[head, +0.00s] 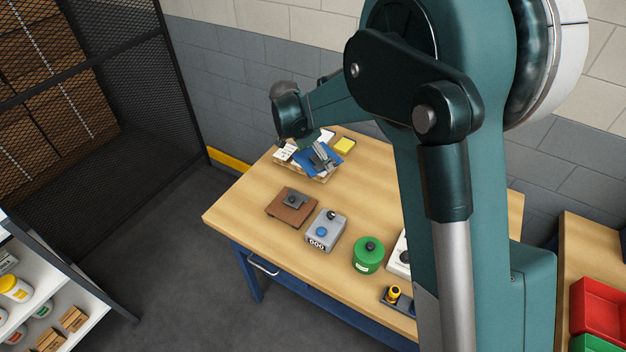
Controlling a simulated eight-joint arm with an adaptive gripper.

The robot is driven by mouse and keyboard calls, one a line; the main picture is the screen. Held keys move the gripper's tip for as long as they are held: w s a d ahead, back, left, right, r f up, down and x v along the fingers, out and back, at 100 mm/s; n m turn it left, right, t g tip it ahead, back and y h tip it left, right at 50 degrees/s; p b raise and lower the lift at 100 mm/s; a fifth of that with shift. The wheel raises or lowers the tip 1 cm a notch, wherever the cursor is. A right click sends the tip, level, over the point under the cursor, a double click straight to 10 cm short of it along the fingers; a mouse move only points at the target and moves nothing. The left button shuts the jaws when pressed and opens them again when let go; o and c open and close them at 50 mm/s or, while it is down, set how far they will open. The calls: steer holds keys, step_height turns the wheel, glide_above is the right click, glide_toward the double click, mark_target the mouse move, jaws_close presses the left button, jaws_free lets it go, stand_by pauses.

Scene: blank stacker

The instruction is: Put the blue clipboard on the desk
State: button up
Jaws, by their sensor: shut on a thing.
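The blue clipboard (312,163) is at the back left of the desk, tilted, over a low wooden tray (319,179) with white papers. My gripper (322,158) is shut on the blue clipboard and partly covers it. I cannot tell whether the clipboard touches the tray or the papers below. The wooden desk (240,207) has a light top and blue legs.
A yellow pad (344,145) lies behind the tray. A brown block (291,206), a grey counter box (325,231), a green round container (368,256) and a small yellow-and-black item (394,294) stand toward the front. The desk's left corner is bare.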

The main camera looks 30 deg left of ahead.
steer(key=s+a+n+y, duration=0.1)
steer(key=s+a+n, duration=0.4)
steer(key=s+a, duration=1.1)
steer(key=shift+a+r+t+y+p, duration=0.15)
steer(key=shift+a+t+y+p, duration=0.15)
steer(key=shift+a+y+p, duration=0.15)
glide_above(258, 189)
steer(key=s, duration=0.2)
steer(key=shift+w+d+f, duration=0.1)
steer(key=shift+w+f, duration=0.05)
steer(key=shift+f, duration=1.45)
steer(key=shift+w+f, duration=0.1)
steer(key=shift+f, duration=1.45)
steer(key=shift+f, duration=1.85)
steer(key=shift+f, duration=0.15)
steer(key=o, duration=1)
